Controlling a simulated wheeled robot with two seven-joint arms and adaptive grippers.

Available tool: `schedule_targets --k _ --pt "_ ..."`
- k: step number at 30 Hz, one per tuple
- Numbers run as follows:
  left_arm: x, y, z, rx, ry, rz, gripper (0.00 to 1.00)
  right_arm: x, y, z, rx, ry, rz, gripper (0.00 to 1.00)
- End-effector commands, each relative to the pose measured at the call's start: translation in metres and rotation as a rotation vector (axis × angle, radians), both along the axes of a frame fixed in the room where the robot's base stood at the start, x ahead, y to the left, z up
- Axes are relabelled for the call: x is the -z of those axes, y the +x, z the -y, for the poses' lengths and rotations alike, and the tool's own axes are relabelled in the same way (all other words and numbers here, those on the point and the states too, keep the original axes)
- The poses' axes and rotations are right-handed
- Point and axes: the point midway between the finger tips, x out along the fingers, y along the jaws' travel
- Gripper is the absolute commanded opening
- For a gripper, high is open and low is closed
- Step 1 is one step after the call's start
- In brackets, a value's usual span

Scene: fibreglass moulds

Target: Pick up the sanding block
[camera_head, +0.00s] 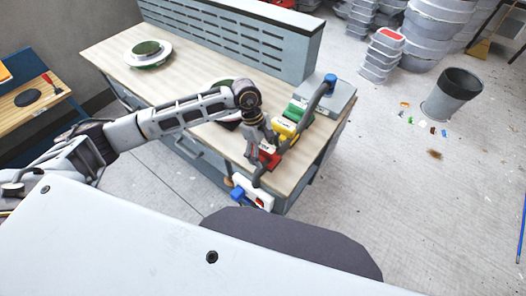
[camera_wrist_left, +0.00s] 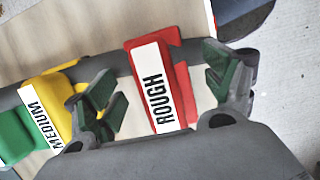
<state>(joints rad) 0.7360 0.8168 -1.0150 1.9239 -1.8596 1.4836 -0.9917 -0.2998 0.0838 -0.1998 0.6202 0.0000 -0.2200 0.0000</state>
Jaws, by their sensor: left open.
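A red sanding block (camera_head: 269,160) lies near the near right end of the workbench. It shows large in the left wrist view (camera_wrist_left: 160,88), with a white label reading ROUGH. My left gripper (camera_head: 261,153) is open over it. In the left wrist view its green-padded fingertips (camera_wrist_left: 162,88) are spread, one to each side of the red block, with gaps visible. A yellow block (camera_head: 284,128) labelled MEDIUM (camera_wrist_left: 42,110) and a green block (camera_head: 297,110) stand in a row beyond the red one. My right gripper is not in view.
A white and red box (camera_head: 252,194) is at the bench's near edge. A round white mould (camera_head: 148,54) sits at the far left of the bench (camera_head: 115,77). A dark bin (camera_head: 453,95) stands on the floor.

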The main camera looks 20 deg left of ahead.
Motion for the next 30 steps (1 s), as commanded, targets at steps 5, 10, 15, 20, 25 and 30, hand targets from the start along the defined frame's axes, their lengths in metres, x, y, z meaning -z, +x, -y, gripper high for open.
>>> schedule_targets --k 5,10,15,20,25,30 --pt "0.0111 -0.0017 0.0038 0.001 -0.001 0.0 0.84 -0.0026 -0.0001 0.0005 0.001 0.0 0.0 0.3" --pt "0.0126 -0.0017 0.004 0.001 0.0 0.0 0.84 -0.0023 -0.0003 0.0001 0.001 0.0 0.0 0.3" --pt "0.0125 -0.0015 0.0039 0.001 0.0 0.0 0.84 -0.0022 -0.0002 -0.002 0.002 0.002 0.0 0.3" --pt "0.0124 -0.0015 0.0038 0.001 0.0 0.0 0.81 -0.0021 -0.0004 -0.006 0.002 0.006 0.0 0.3" --pt "0.0123 -0.0014 0.0038 0.001 0.0 0.0 0.59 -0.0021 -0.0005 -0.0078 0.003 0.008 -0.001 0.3" --pt "0.0123 -0.0014 0.0038 0.001 0.0 0.0 0.38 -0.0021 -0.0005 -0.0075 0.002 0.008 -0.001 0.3"
